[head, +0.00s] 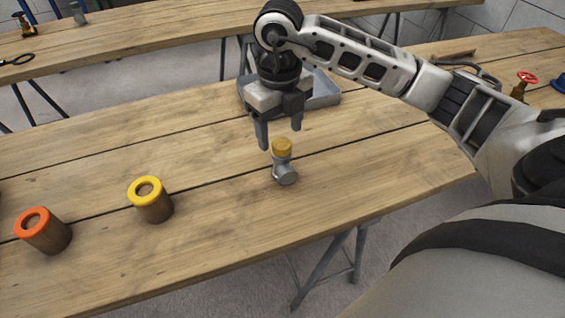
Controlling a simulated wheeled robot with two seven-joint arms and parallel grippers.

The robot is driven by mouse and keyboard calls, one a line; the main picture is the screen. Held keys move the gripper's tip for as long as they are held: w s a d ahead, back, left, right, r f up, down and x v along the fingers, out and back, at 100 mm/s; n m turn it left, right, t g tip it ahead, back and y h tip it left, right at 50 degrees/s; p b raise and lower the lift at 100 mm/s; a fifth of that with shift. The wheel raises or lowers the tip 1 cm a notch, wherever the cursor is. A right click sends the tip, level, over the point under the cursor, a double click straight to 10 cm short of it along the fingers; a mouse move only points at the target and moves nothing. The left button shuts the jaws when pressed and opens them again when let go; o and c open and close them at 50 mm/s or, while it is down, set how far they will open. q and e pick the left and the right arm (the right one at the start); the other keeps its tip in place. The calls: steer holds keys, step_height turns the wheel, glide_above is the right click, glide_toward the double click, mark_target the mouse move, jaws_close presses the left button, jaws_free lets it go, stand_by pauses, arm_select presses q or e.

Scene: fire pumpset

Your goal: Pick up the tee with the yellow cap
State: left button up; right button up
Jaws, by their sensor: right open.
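The tee (285,174) is a small grey metal fitting with a yellow-orange cap (282,147) on top. It stands on the wooden table near its middle, its round side opening facing the front. My right gripper (281,140) is open and empty, pointing down just above and behind the cap in the picture. Its two fingers are spread apart, and I cannot tell the exact height gap to the cap. My left gripper is not in view.
A wooden holder with a yellow ring (147,190) and one with an orange ring (36,222) stand at the left. A grey tray (322,97) lies behind my gripper. A red-handled valve (526,78) is at the far right. The table's front centre (200,262) is clear.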

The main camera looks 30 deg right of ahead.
mark_target(281, 142)
steer(key=shift+d+f+p, duration=0.1)
steer(key=shift+f+p, duration=0.4)
steer(key=shift+f, duration=2.9)
steer(key=c, duration=1.3)
